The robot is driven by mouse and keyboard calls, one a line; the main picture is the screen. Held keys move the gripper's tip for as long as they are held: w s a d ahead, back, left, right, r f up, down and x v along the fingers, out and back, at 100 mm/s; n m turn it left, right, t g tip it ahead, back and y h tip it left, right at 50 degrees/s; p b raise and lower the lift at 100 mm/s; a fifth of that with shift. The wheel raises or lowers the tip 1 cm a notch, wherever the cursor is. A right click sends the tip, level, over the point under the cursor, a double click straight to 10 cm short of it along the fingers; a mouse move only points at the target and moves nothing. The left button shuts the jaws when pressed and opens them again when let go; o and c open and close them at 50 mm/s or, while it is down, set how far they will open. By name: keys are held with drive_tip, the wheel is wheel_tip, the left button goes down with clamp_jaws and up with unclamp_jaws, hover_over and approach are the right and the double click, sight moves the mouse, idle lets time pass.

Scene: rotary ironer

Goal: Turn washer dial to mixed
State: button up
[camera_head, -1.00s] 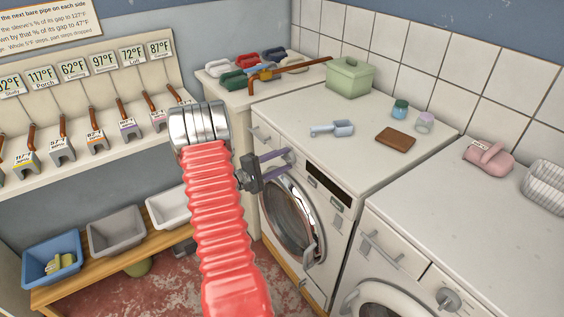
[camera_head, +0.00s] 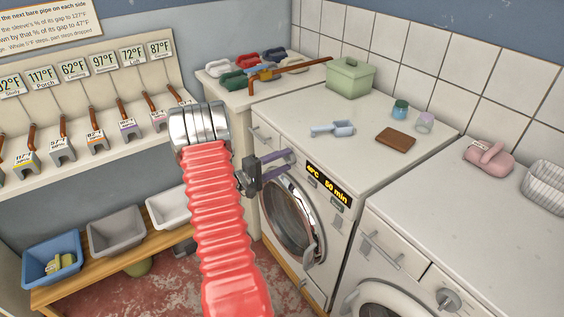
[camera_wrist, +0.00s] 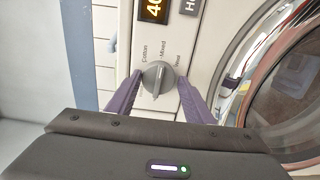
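The grey washer dial (camera_wrist: 158,77) shows in the wrist view, with labels Cotton, Mixed and a partly readable third one around its upper side. Its ridge runs roughly up and down in the picture; I cannot tell for sure which label it points to. My gripper (camera_wrist: 160,80) has its two purple fingers apart, one on each side of the dial, with small gaps seeming to show. In the head view my gripper (camera_head: 279,158) is at the washer's (camera_head: 315,130) front panel and hides the dial. The washer's display (camera_head: 328,184) is lit with amber text.
The washer's round door (camera_head: 290,220) is below the panel. A blue scoop (camera_head: 332,129), a brown block (camera_head: 396,139) and a green box (camera_head: 349,77) sit on top. A second machine (camera_head: 450,220) stands to the right.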

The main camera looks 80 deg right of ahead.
drive_tip(key=o, duration=0.4)
drive_tip(key=shift+c, duration=0.2)
drive_tip(key=v, duration=1.4)
drive_tip(key=shift+d, duration=0.15)
